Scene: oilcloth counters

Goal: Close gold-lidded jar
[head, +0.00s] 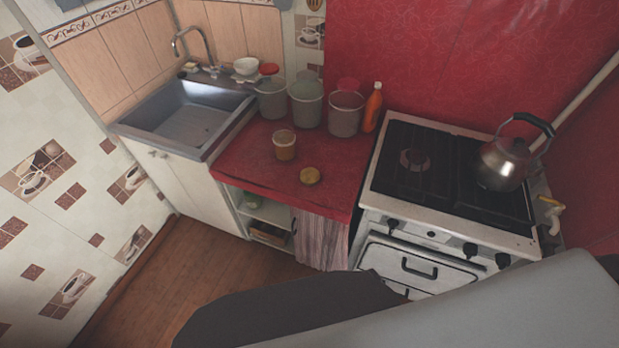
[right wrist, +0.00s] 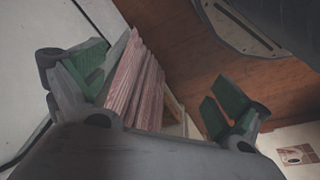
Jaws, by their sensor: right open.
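The jar (head: 285,148) stands upright on the red counter in the head view, with brownish contents. The gold lid (head: 310,175) lies on the counter to the right of the jar and nearer to me, apart from it. My right gripper (right wrist: 165,95) shows in the right wrist view with its green-padded fingers spread wide and nothing between them. It points down past the striped curtain toward the wooden floor. The jar and lid are not in the right wrist view. My left gripper is not in view.
Several lidded canisters (head: 306,103) and an orange bottle (head: 373,107) stand behind the jar. The sink (head: 185,125) is to the left. The stove (head: 440,190) with a kettle (head: 503,163) is to the right. A striped curtain (head: 320,242) hangs below the red counter (head: 250,172), whose front is clear.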

